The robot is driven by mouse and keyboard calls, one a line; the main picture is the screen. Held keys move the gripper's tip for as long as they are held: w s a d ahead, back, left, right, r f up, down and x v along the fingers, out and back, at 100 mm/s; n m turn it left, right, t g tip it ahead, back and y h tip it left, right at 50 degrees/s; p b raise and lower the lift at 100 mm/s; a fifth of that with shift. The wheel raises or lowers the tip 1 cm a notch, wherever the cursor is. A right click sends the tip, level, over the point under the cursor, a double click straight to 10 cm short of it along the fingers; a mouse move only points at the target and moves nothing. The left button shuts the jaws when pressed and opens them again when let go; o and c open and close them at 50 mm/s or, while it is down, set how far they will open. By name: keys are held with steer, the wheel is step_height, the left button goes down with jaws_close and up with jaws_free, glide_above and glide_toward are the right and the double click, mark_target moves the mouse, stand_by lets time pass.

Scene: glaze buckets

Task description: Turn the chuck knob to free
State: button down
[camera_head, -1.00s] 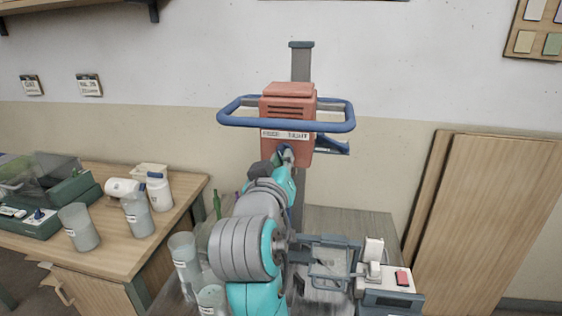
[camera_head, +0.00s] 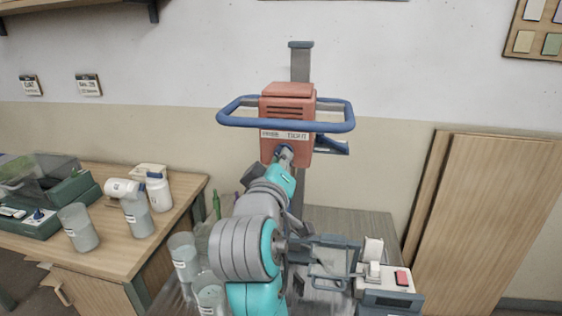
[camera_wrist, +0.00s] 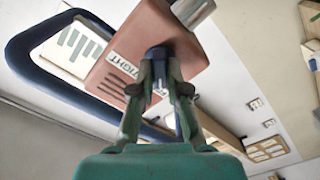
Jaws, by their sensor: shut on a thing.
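The chuck knob (camera_wrist: 156,52) is a small dark blue knob on the face of the orange-red mixer head (camera_head: 287,103). It shows in the wrist view between my fingertips and is mostly hidden by my gripper in the head view. My gripper (camera_wrist: 160,62) is shut on the knob, one finger on each side; it also shows in the head view (camera_head: 285,156) just below the label strip. The white label (camera_head: 285,135) runs above the knob, and "TIGHT" reads on it in the wrist view. Which way the knob points I cannot tell.
A blue bar guard (camera_head: 232,121) loops around the mixer head, close above my gripper. A grey post (camera_head: 300,62) stands behind it. Cups and white bottles (camera_head: 158,192) stand on the left table. A scale-like device (camera_head: 390,280) sits at lower right. Boards (camera_head: 490,220) lean on the wall.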

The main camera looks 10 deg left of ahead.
steer(key=c, duration=1.2)
jaws_free()
steer(key=shift+o, duration=0.2)
steer(key=s, duration=1.2)
steer(key=shift+a, duration=0.2)
